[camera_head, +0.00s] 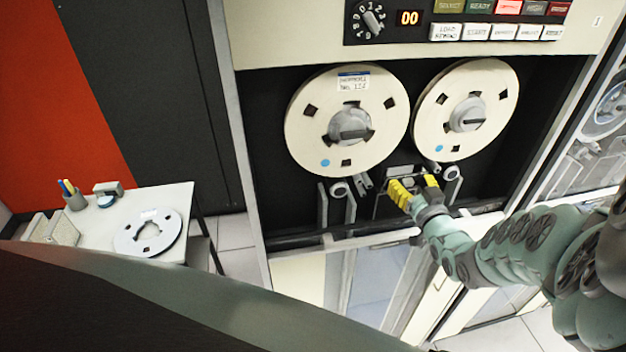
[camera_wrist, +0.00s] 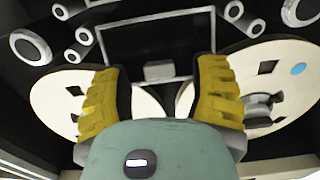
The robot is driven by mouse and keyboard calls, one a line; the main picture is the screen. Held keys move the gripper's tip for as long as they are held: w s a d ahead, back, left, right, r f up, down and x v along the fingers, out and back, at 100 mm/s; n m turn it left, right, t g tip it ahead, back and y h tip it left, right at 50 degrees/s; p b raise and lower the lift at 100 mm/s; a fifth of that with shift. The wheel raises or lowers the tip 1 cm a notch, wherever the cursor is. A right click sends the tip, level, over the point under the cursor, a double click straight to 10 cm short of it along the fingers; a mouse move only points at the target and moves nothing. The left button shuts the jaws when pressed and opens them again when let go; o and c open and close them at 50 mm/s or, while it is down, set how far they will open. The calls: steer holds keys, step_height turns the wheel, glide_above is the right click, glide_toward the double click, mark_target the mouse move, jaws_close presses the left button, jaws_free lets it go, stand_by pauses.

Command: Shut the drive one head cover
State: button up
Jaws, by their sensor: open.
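Two large cream tape reels, the left one (camera_head: 312,120) and the right one (camera_head: 433,112), are mounted on the black face of the tape drive. Below and between them is the head area. The head cover looks like a thin grey rectangular frame (camera_wrist: 157,18) in the wrist view; I cannot tell how far it is open. A small grey block (camera_wrist: 158,71) shows within it. My gripper (camera_head: 415,187) is in front of the head area and hides much of it.
Rollers (camera_head: 340,189) flank the head area. A control panel (camera_head: 470,20) with lit buttons is above the reels. A ledge (camera_head: 300,240) runs below. A white table (camera_head: 178,198) with a loose reel (camera_head: 126,239) stands left. Another drive (camera_head: 610,110) is at right.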

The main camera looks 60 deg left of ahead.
steer(key=shift+o, duration=0.3)
steer(key=shift+a, duration=0.1)
jaws_close()
steer(key=shift+w+a+r+g+h+p, duration=0.2)
steer(key=shift+r+g+h+p, duration=0.3)
steer(key=shift+p, duration=0.5)
steer(key=shift+w+a+r+h+p, duration=0.1)
steer(key=shift+a+h+p, duration=0.25)
steer(key=shift+h, duration=0.85)
steer(key=shift+c, duration=0.3)
jaws_free()
steer(key=shift+a, duration=0.1)
